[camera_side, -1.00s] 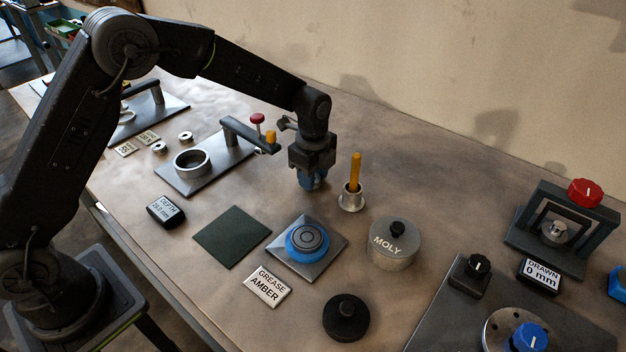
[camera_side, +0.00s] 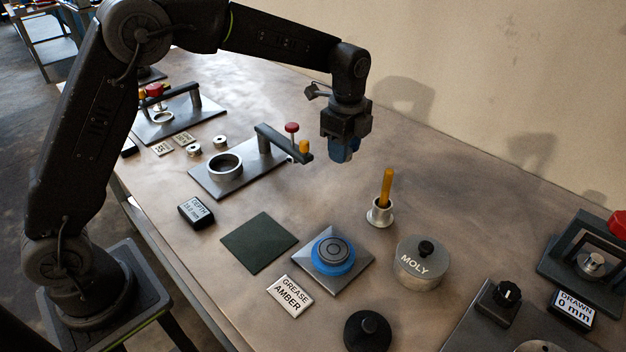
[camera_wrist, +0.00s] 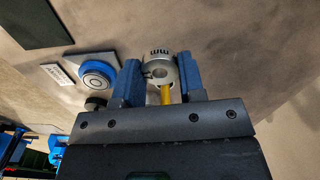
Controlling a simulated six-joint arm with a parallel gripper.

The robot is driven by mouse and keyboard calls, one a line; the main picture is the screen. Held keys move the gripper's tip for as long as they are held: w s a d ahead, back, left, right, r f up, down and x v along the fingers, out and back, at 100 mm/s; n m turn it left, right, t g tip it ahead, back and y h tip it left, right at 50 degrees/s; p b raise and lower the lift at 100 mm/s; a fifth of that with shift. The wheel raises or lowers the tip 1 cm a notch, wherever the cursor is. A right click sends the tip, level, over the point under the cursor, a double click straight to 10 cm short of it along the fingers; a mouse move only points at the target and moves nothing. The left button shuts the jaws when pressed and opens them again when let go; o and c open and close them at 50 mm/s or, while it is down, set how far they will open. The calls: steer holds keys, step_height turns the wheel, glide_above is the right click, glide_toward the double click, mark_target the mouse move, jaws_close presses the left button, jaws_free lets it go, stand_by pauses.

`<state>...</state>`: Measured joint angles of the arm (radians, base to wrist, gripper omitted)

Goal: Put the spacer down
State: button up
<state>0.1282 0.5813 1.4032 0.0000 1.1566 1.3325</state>
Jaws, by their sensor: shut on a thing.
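My gripper (camera_side: 345,152) hangs above the bench, right of the clamp plate and behind the cup with the yellow stick. In the wrist view its blue fingers (camera_wrist: 161,80) are shut on a grey round spacer (camera_wrist: 157,54) with "mm" lettering on its face. The spacer sits between both fingers, clear of the bench. In the side view the fingers mostly hide it.
A cup (camera_side: 380,215) holds a yellow stick. The MOLY tin (camera_side: 418,272), blue grease pot (camera_side: 333,265) and dark green mat (camera_side: 255,251) stand nearer. The clamp plate (camera_side: 205,186) has a raised arm left of my gripper. Bench behind the cup is bare.

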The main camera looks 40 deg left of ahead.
steer(key=w+a+r+n, duration=0.2)
steer(key=a+r+n, duration=0.6)
steer(key=a+n, duration=0.65)
steer(key=n, duration=0.7)
glide_above(225, 169)
step_height(225, 169, down, 8)
steer(key=shift+f, duration=3.8)
steer(key=shift+f, duration=0.5)
